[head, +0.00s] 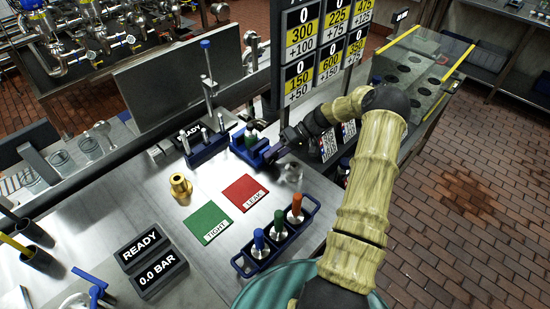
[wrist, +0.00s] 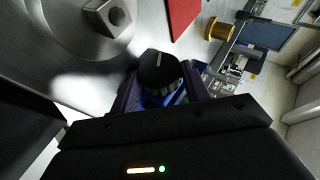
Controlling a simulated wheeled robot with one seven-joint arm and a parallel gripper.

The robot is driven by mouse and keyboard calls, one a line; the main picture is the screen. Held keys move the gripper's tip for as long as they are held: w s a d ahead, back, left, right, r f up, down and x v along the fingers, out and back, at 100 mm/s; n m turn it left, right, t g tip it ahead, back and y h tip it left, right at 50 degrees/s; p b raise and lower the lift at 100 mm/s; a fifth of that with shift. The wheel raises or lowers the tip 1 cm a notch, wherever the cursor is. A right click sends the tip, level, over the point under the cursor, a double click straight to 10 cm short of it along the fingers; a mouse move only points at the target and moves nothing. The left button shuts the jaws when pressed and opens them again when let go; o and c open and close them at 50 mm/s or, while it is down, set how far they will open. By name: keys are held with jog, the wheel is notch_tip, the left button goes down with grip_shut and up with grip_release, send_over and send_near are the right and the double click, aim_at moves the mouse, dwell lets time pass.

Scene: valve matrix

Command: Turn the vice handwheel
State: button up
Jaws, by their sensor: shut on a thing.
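The blue vice (head: 250,148) stands on the steel bench near its back edge, right of the dark rack. My gripper (head: 272,153) reaches it from the right, level with its near end. In the wrist view the black round handwheel (wrist: 160,72), with a white line on its face, sits between the two dark fingers of my gripper (wrist: 158,88). The fingers are shut on it. A bit of blue shows just below the wheel. In the head view the handwheel is hidden by my gripper.
A red LEAK mat (head: 245,193) and a green TIGHT mat (head: 209,222) lie in front of the vice. A brass fitting (head: 180,186) stands left. A blue rack (head: 275,240) holds three coloured-handled tools. A price-like number board (head: 318,55) rises behind my arm.

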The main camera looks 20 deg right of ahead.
jog(key=shift+w+d+f+m+g+y+b, duration=0.1)
jog(key=shift+f+m+g+y+b, duration=0.1)
jog(key=shift+y+b, duration=0.5)
jog(key=shift+d+f+m+g+y+b, duration=0.1)
jog(key=shift+m+g+y+b, duration=0.1)
jog(key=shift+y+b, duration=0.5)
jog(key=o, duration=1)
jog(key=shift+r, duration=0.1)
